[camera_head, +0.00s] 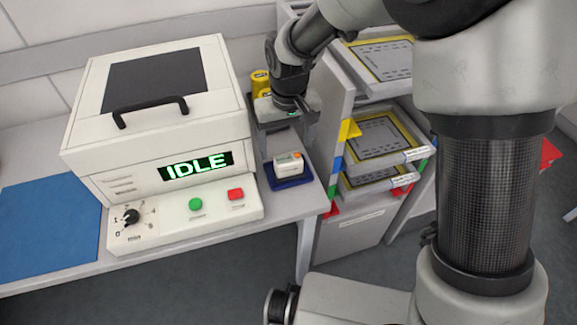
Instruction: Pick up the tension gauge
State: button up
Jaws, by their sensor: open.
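A small white device with an orange button, which looks like the tension gauge (289,163), sits on a dark blue tray (291,183) at the right end of the bench. My gripper (286,132) is above and behind it in the picture, pointing down with its fingers spread. The gripper is open, and nothing shows between its fingers. It appears apart from the gauge, but the exact gap cannot be told from this one view.
A white machine (215,128) reading IDLE stands just left of the gauge. Yellow containers (260,82) stand behind my gripper. A trolley with shelves (340,160) holding yellow-edged trays (378,138) is close on the right. A blue mat (45,232) lies far left.

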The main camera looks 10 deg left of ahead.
aim_at(288, 157)
jog(key=f, duration=0.1)
jog(key=f+b, duration=0.1)
jog(key=f, duration=0.3)
jog(key=shift+w+d+f, duration=0.15)
jog(key=shift+w+d, duration=0.1)
jog(key=shift+w, duration=0.05)
jog(key=shift+w+a+f, duration=0.1)
jog(key=shift+f, duration=0.3)
jog(key=shift+c, duration=0.4)
jog(key=shift+r, duration=0.1)
jog(key=c, duration=1.4)
